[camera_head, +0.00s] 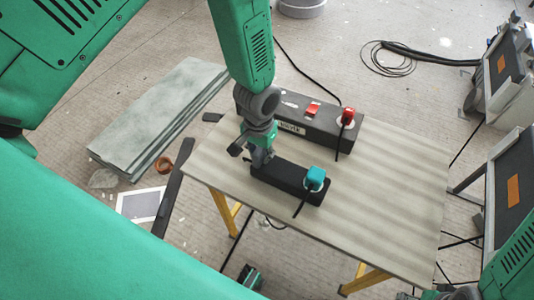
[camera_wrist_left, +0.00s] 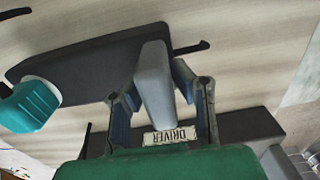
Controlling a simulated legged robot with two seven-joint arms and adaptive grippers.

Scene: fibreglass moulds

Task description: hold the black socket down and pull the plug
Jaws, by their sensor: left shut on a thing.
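The near black socket (camera_head: 276,177) lies on the table with a teal plug (camera_head: 316,178) at its right end. The plug's black cord hangs toward the near edge. My left gripper (camera_head: 262,158) is at the socket's left end. In the left wrist view, my left gripper's fingers (camera_wrist_left: 158,88) are around a pale grey block (camera_wrist_left: 155,75) at the end of the black socket (camera_wrist_left: 90,62). Whether block and socket are one piece is unclear. The teal plug (camera_wrist_left: 30,104) shows at the left there. Only a dark part of my right gripper (camera_head: 455,292) shows at the bottom right.
A second dark box (camera_head: 330,128) with a label and a red plug (camera_head: 347,116) lies behind. The table's (camera_head: 390,190) right part is bare. Grey boards (camera_head: 155,115) lie on the floor at left. Machines with orange patches (camera_head: 512,190) stand right; cables coil behind.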

